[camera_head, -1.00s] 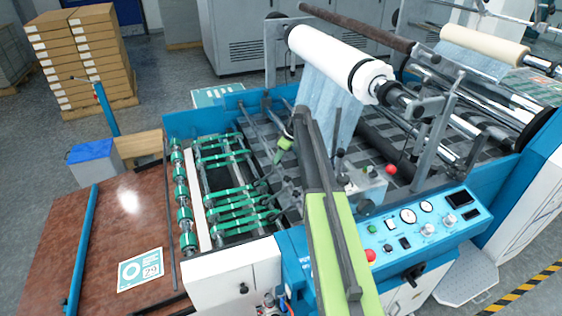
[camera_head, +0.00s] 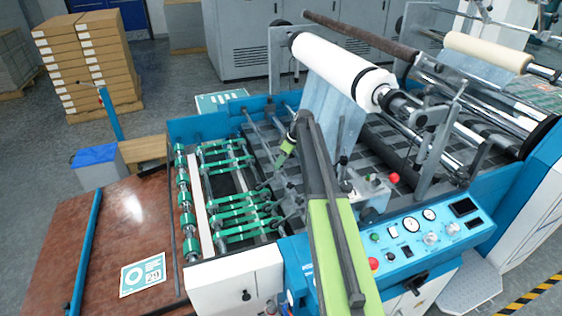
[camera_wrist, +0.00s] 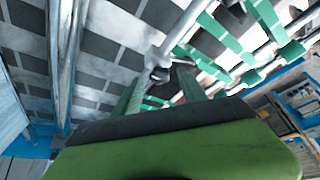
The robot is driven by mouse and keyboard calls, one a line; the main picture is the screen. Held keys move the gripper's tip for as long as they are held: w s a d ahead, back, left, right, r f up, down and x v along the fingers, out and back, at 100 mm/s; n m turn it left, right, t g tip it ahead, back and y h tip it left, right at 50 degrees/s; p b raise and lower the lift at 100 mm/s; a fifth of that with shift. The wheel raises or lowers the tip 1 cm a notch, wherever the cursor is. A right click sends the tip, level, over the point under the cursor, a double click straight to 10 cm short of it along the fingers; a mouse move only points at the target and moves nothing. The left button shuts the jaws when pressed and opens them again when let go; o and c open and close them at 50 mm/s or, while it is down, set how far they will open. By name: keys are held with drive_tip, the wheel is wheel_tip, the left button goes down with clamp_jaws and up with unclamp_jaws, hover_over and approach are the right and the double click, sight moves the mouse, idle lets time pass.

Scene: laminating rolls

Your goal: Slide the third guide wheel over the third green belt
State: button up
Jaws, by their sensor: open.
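Several green belts (camera_head: 228,190) run across the open feed section of the laminating machine. Small dark guide wheels on thin arms sit near the belts' right ends, close to a rod; I cannot tell which is the third. My gripper (camera_head: 277,168) is open and points down above the rod, just right of the belts. In the wrist view, its two green fingers (camera_wrist: 161,88) reach toward a metal rod with a small dark wheel or clamp (camera_wrist: 160,73) between or just beyond their tips. Contact cannot be told. Green belts also show in the wrist view (camera_wrist: 222,40).
The control panel (camera_head: 420,232) stands right of my arm. A large white film roll (camera_head: 335,68) hangs above the machine behind my gripper. Green rollers (camera_head: 185,200) line the feed section's left edge. A brown table (camera_head: 110,235) lies farther left.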

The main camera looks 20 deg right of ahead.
drive_tip(key=p+v, duration=1.4)
drive_tip(key=v, duration=0.2)
drive_tip(key=shift+r+p, duration=0.25)
drive_tip(key=shift+p, duration=0.05)
